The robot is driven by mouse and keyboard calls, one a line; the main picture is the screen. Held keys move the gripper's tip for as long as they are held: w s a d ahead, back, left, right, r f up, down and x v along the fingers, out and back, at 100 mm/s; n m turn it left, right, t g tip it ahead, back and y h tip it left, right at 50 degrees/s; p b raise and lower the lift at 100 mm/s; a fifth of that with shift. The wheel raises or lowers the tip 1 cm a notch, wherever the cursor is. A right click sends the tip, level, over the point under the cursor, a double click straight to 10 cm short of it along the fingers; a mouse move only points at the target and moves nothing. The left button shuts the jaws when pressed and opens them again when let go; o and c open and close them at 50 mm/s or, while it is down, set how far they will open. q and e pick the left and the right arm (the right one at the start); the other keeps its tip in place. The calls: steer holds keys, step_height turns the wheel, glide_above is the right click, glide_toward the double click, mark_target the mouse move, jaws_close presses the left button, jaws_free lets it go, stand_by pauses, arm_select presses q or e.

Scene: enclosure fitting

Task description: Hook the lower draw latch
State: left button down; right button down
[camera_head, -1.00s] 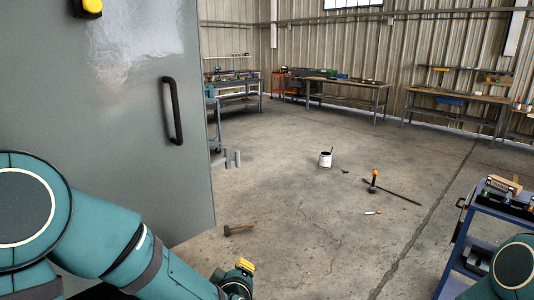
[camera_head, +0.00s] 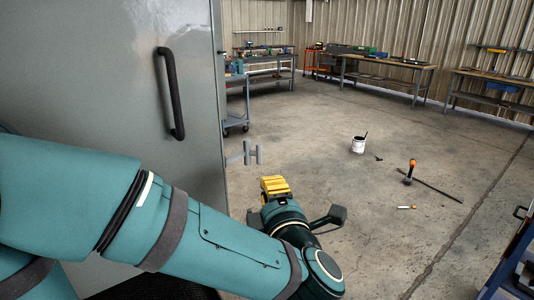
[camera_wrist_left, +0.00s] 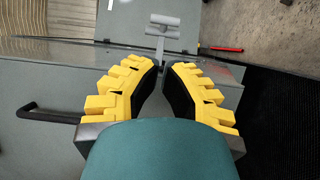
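The grey T-shaped lower draw latch (camera_head: 246,153) sticks out past the right edge of the grey enclosure door (camera_head: 110,80). It also shows at the top of the left wrist view (camera_wrist_left: 165,24), just ahead of the fingertips. My left gripper (camera_head: 274,186), with yellow-backed fingers, is below and to the right of the latch in the head view. In the left wrist view its fingertips (camera_wrist_left: 163,65) nearly meet, with nothing seen between them. I see no clear contact with the latch. My right gripper is not in view.
A black door handle (camera_head: 172,93) stands out from the door above my left arm. A white bucket (camera_head: 358,145), an orange-topped tool (camera_head: 410,170) and a rod lie on the floor. A blue cart (camera_head: 515,255) is at the right edge. Workbenches line the far wall.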

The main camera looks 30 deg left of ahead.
mark_target(257, 156)
arm_select(q)
steer(key=shift+s, duration=0.1)
steer(key=p+x, duration=0.1)
steer(key=x, duration=1.3)
steer(key=shift+a+f, duration=0.1)
steer(key=shift+a, duration=0.05)
